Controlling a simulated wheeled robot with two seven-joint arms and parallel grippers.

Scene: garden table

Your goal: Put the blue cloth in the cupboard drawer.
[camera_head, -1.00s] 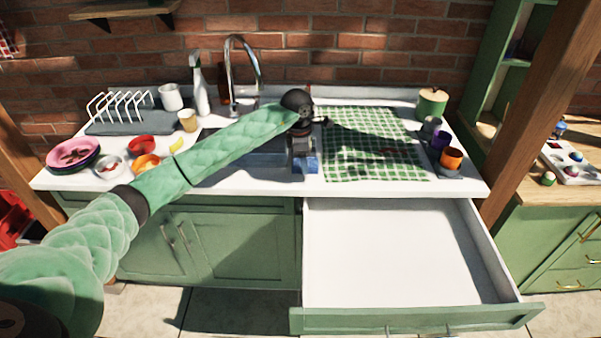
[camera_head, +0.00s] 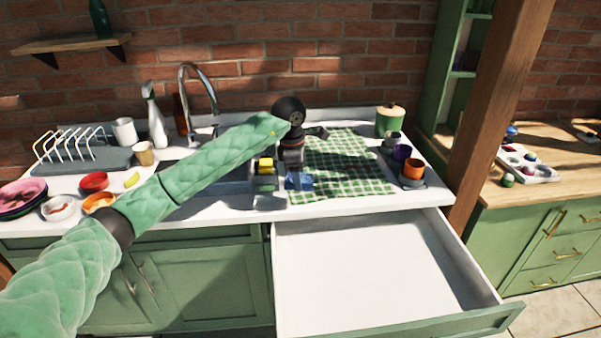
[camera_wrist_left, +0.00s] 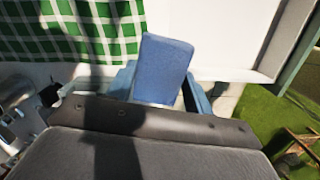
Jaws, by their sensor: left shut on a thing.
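The blue cloth (camera_wrist_left: 164,66) is a small folded blue block between the fingers of my left gripper (camera_wrist_left: 158,95) in the left wrist view. In the head view the cloth (camera_head: 299,182) shows below my left gripper (camera_head: 290,186), in front of the green checked mat and above the counter's front area. My left gripper is shut on it. The cupboard drawer (camera_head: 375,265) is pulled open, white inside and empty, with a green front. It lies below and to the right of the gripper. My right gripper is not in view.
A green checked mat (camera_head: 350,165) lies on the white counter, with several cups (camera_head: 402,153) and a green pot (camera_head: 390,121) to its right. The sink tap (camera_head: 200,95), bowls (camera_head: 94,182) and dish rack (camera_head: 75,150) stand left. The drawer's interior is free.

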